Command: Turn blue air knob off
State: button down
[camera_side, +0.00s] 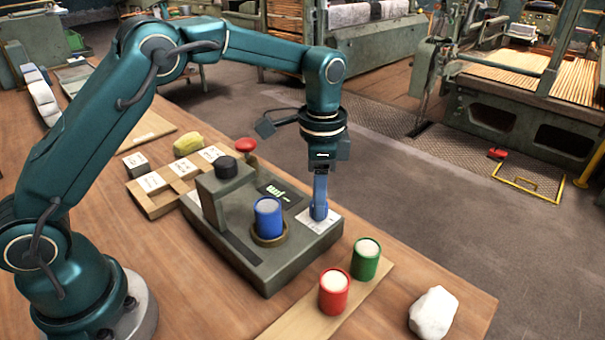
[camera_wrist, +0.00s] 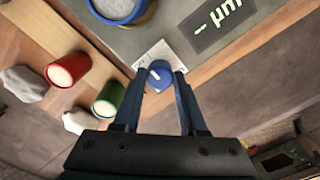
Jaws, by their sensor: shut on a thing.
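The blue air knob (camera_wrist: 160,75) is on a white labelled plate (camera_wrist: 150,54) at the edge of a grey machine (camera_side: 230,245). It has a pale pointer line on its top. My gripper (camera_wrist: 165,82) points down over it, and its two fingers sit on either side of the knob, shut on it. In the side view my gripper (camera_side: 319,205) stands on the white plate, and its fingers hide most of the knob. A blue cup (camera_side: 268,218) with pale contents sits in a round holder on the machine, beside my gripper.
Red (camera_side: 334,292) and green (camera_side: 365,259) cups stand on a wooden board in front. A white lump (camera_side: 433,311) lies near the table edge. A wooden rack with labelled blocks (camera_side: 183,166) stands behind.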

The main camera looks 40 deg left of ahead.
jog(key=shift+c, duration=2.3)
grip_release()
jog(key=shift+r, duration=2.6)
